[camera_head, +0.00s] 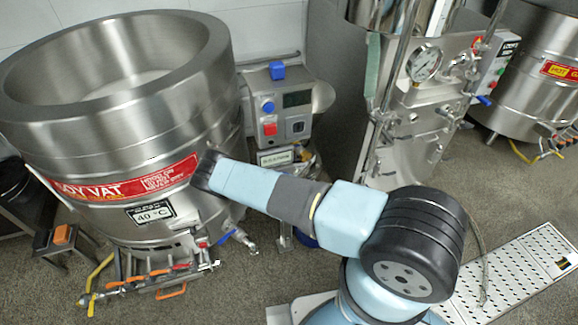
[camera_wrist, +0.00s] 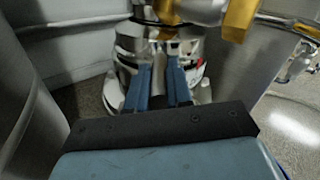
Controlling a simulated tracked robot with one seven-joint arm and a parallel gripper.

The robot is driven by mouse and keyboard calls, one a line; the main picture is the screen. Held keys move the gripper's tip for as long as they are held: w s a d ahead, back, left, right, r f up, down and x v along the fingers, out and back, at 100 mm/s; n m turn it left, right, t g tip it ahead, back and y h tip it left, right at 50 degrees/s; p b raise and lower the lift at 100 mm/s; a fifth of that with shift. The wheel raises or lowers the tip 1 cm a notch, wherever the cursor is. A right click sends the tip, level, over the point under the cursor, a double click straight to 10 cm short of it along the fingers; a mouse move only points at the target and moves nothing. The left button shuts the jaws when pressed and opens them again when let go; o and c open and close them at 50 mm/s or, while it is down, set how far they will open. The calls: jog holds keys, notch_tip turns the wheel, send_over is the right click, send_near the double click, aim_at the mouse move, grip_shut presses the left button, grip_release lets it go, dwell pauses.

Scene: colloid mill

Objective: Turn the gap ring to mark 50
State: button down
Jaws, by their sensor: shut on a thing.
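In the wrist view, a shiny metal mill body (camera_wrist: 125,75) with dark and bright bands stands straight ahead; I take its ringed part to be the gap ring (camera_wrist: 128,46). My gripper (camera_wrist: 160,68) shows two blue fingers pointing at it, close together and shut on a part of the ring. The exact grip spot is small and dim. A small red mark (camera_wrist: 200,64) shows at the right of the ring. No scale numbers are readable. In the head view, my gripper and the ring are hidden behind my arm and the vat.
The large steel soy vat (camera_head: 110,95) stands close at left, with a valve manifold (camera_head: 150,275) below. A control box (camera_head: 285,108) with buttons and display stands behind my wrist. A steel machine with a gauge (camera_head: 424,64) is at back right. A perforated ramp (camera_head: 515,270) lies at right.

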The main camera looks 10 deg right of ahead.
jog(key=shift+s+a+f, duration=0.1)
jog(key=shift+s, duration=0.05)
jog(key=c, duration=1)
grip_release()
jog(key=shift+c, duration=0.2)
jog(key=shift+d, duration=0.2)
